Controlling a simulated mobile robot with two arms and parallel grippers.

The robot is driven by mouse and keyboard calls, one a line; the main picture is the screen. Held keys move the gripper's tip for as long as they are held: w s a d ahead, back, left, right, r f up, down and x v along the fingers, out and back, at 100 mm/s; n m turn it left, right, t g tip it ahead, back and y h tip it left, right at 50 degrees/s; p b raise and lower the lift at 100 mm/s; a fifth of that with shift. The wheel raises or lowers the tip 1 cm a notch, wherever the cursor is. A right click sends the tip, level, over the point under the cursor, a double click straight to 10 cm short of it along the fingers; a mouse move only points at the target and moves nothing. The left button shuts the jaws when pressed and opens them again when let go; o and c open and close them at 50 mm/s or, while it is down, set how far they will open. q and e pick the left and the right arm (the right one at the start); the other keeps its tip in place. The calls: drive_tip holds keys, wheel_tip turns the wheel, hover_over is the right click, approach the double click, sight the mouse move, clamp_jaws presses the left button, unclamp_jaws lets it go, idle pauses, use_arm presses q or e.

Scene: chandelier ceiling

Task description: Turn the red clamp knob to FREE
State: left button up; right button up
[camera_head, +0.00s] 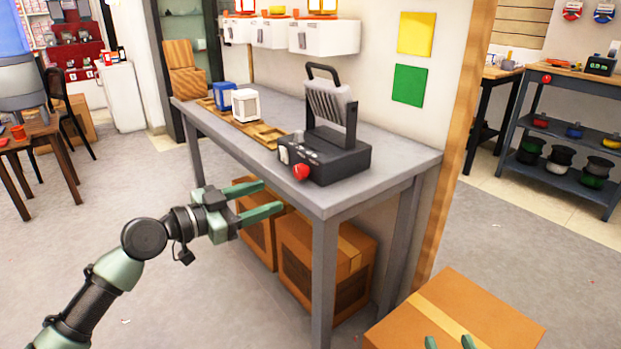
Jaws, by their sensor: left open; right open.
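The red clamp knob (301,172) is on the front of a dark machine (338,160) with a slanted ribbed plate and a black handle. The machine stands near the front edge of the grey table (400,163). Any marking by the knob is too small to read. My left gripper (275,197) is open and empty, in front of the table and a little below its top. It is left of and lower than the knob, not touching it. My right gripper (449,343) shows only its green fingertips at the bottom edge, apart and in front of a cardboard box.
A wooden tray (262,134) on the table holds a white block (246,105) and a blue block (224,95). Cardboard boxes (297,250) sit under the table, and another box (480,310) is at lower right. Open floor (190,300) lies left of the table.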

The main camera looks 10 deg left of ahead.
sight(297, 171)
use_arm(q)
drive_tip(key=shift+h, duration=0.5)
drive_tip(key=w+d+r, duration=0.1)
drive_tip(key=w, duration=0.1)
drive_tip(key=w+d+r, duration=0.1)
drive_tip(key=w+d, duration=0.1)
drive_tip(key=w+d+r, duration=0.1)
drive_tip(key=w, duration=0.1)
drive_tip(key=shift+w+d, duration=0.25)
drive_tip(key=shift+d, duration=0.1)
clamp_jaws()
use_arm(e)
drive_tip(key=shift+s+d+r, duration=0.25)
drive_tip(key=shift+s+r, duration=0.1)
drive_tip(key=shift+r, duration=0.15)
